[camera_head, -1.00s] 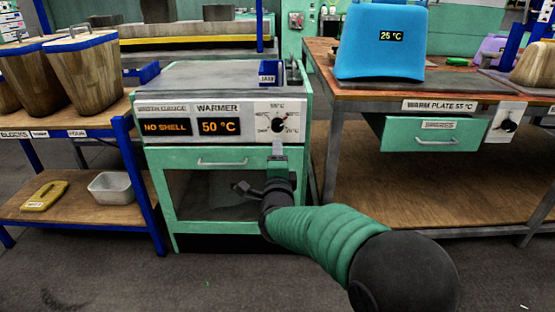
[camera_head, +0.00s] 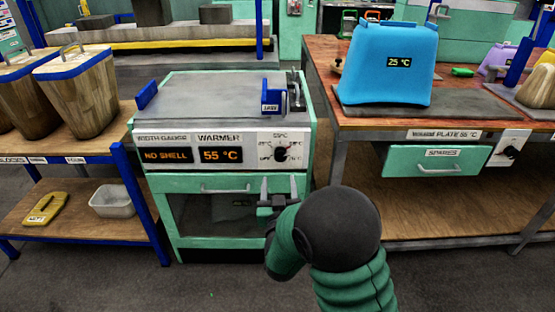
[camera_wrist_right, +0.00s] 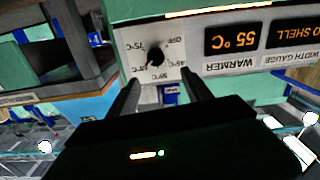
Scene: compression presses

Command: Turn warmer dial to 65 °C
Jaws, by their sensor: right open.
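The warmer (camera_head: 185,180) is a green cabinet with a grey top, in the middle of the head view. Its display (camera_head: 221,155) reads 55 °C. The warmer dial (camera_head: 282,153) is a black knob with a red pointer on a white plate at the right of the panel. It also shows in the right wrist view (camera_wrist_right: 155,57), where the picture is upside down. My right gripper (camera_head: 279,184) is open and empty, just below the dial and in front of the drawer. In the wrist view its two fingers point at the dial plate, apart from the knob. My left gripper is out of view.
A width gauge display (camera_head: 166,156) reads NO SHELL. A drawer handle (camera_head: 224,189) sticks out below the panel. On the right, a bench (camera_head: 470,118) carries a blue shell (camera_head: 385,75) marked 25 °C.

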